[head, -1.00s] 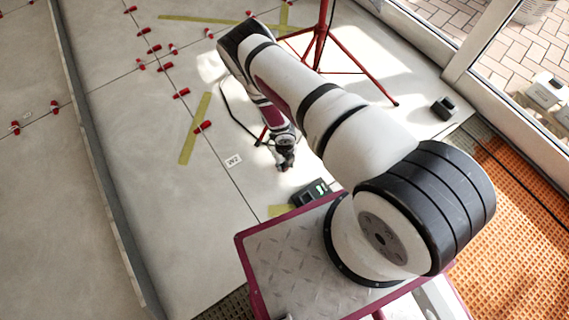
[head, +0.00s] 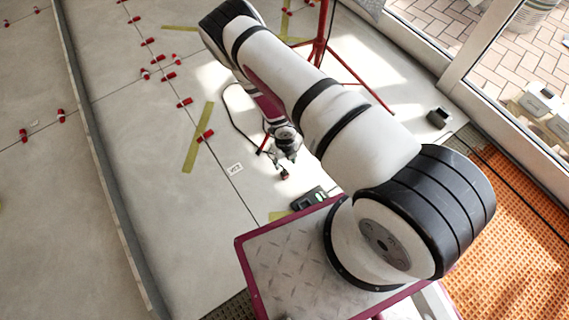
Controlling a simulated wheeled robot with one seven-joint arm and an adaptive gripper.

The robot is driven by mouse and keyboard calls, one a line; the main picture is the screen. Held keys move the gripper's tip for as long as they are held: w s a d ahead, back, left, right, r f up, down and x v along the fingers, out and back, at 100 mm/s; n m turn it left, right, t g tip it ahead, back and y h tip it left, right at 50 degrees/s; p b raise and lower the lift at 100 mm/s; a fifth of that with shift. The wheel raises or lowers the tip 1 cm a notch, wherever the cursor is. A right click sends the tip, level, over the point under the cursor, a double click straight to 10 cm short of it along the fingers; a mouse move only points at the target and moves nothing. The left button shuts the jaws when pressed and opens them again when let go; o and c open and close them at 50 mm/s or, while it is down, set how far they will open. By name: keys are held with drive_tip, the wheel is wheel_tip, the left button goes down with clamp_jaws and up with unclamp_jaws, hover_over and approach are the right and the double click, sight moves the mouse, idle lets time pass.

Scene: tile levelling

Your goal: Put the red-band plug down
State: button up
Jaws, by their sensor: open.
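My gripper (head: 287,159) hangs over the pale tiled floor at the end of my arm, with its fingers spread. A small dark thing with a touch of red, which looks like the red-band plug (head: 284,175), is on the floor just below the fingertips. It is too small to tell whether the fingers still touch it, or whether it stands upright.
A dark device with a green display (head: 310,198) lies close by, towards my base. A red tripod (head: 318,48) stands behind my arm. Several red levelling clips (head: 185,102) line the tile joints. A white tag (head: 236,169) lies left of my gripper.

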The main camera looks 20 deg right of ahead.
drive_tip(key=shift+r, duration=1)
drive_tip(key=w+d+r+m+t+h, duration=0.1)
drive_tip(key=w+r+m, duration=0.3)
drive_tip(key=r, duration=0.5)
drive_tip(key=w+d+r+m+h, duration=0.1)
drive_tip(key=w+r+m, duration=0.25)
drive_tip(key=r, duration=0.55)
drive_tip(key=w+d+r+m+t+h, duration=0.1)
drive_tip(key=w+d+r+m, duration=0.15)
drive_tip(key=r+m, duration=0.45)
wheel_tip(320, 180, up, 14)
drive_tip(key=s+r+m, duration=0.1)
drive_tip(key=s+m, duration=0.1)
drive_tip(key=m, duration=0.2)
drive_tip(key=s+r+m+g, duration=0.1)
drive_tip(key=s+r+m, duration=1)
drive_tip(key=s+r, duration=0.55)
drive_tip(key=s+a+r+m+y, duration=0.1)
drive_tip(key=s+m, duration=0.3)
drive_tip(key=s, duration=0.6)
drive_tip(key=s+a+r+m+y, duration=0.2)
drive_tip(key=s+a+r+m, duration=0.2)
drive_tip(key=s, duration=0.6)
drive_tip(key=shift+s+a+r+m+g, duration=0.2)
drive_tip(key=shift+m+g, duration=0.2)
drive_tip(key=shift+m, duration=0.15)
